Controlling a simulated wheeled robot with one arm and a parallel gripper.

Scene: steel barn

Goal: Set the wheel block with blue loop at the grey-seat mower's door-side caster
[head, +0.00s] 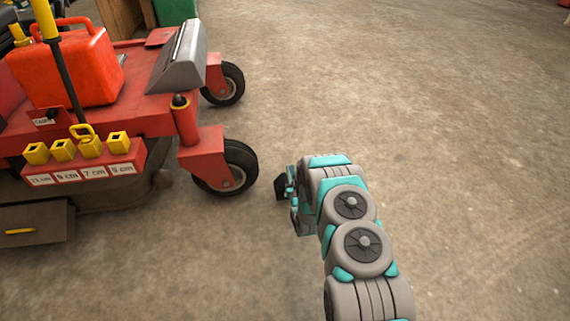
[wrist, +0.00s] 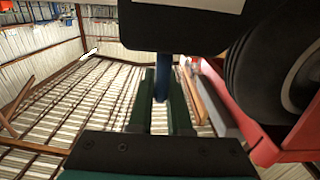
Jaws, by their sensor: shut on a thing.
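My gripper (wrist: 162,110) is shut on the blue loop (wrist: 161,84) of a dark wheel block (wrist: 168,32). In the head view the block (head: 281,187) is a small dark shape at the end of my arm, just right of the red mower's nearer caster (head: 238,165). My gripper (head: 293,188) partly hides behind my wrist there. In the wrist view the caster tyre (wrist: 262,70) is close to the block's right side. I cannot tell whether block and tyre touch, or whether the block rests on the floor.
The red mower (head: 130,115) fills the left, with a second caster (head: 226,84) farther back. It carries a red fuel can (head: 68,70) and a rack (head: 85,170) of yellow blocks labelled in cm. A grey drawer box (head: 35,222) is at lower left. The concrete floor to the right is clear.

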